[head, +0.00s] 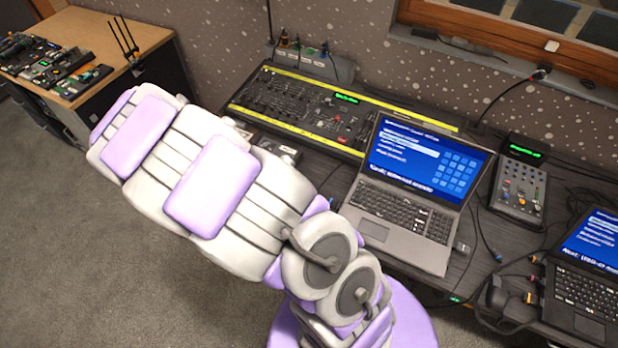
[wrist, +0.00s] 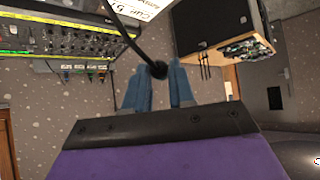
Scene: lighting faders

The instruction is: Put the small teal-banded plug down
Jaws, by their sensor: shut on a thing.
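In the wrist view, my gripper (wrist: 160,74) has its two blue fingers close together around the dark end of a black cable (wrist: 128,38).
The fader desk (head: 335,104) with yellow edges is behind an open laptop (head: 405,200) on the dark table. A small controller (head: 519,187) and a second laptop (head: 585,285) stand to the right among loose cables. A wooden bench (head: 115,45) with electronics is at far left.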

